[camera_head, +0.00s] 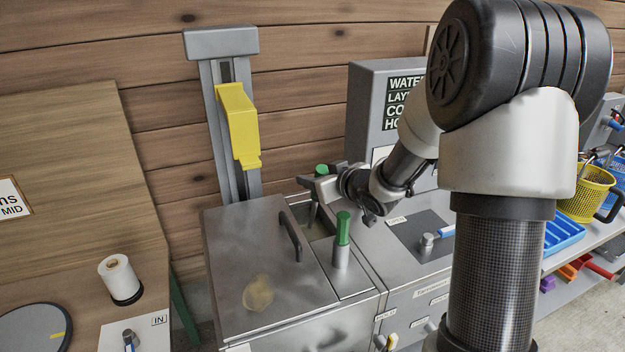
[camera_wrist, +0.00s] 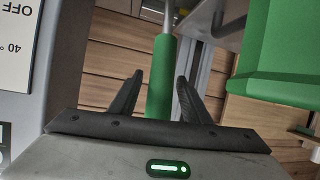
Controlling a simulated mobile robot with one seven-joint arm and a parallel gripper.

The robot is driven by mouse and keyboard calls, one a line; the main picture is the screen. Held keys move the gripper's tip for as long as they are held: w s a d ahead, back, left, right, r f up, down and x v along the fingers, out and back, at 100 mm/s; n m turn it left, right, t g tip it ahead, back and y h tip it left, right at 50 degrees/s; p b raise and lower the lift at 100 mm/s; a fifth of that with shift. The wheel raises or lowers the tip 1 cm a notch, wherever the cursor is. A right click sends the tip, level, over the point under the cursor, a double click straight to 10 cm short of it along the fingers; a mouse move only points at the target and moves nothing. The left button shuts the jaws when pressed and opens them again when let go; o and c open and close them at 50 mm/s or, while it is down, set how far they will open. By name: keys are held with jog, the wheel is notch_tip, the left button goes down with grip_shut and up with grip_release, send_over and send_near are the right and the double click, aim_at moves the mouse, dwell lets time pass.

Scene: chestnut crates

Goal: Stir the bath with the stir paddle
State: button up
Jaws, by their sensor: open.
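My gripper (camera_head: 316,192) is open and reaches over the open slot of the metal bath (camera_head: 238,262). In the wrist view its two fingers (camera_wrist: 160,76) stand apart on either side of a green handle (camera_wrist: 160,95) with a thin metal rod, which looks like the stir paddle. I cannot tell whether the fingers touch it. In the head view a green handle top (camera_head: 321,170) shows just behind my gripper, its lower part hidden. A second green grip (camera_head: 343,228) stands upright on a metal sleeve at the bath's right edge. The bath's inside is mostly hidden.
A lid with a dark handle (camera_head: 291,236) covers much of the bath. A yellow bracket (camera_head: 238,125) on a grey column stands behind. A grey labelled cabinet (camera_head: 368,110) is behind my arm. A paper roll (camera_head: 119,277) stands at left; a yellow basket (camera_head: 588,192) at right.

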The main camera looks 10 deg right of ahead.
jog(key=shift+x, duration=0.9)
jog(key=shift+s, duration=0.1)
grip_shut()
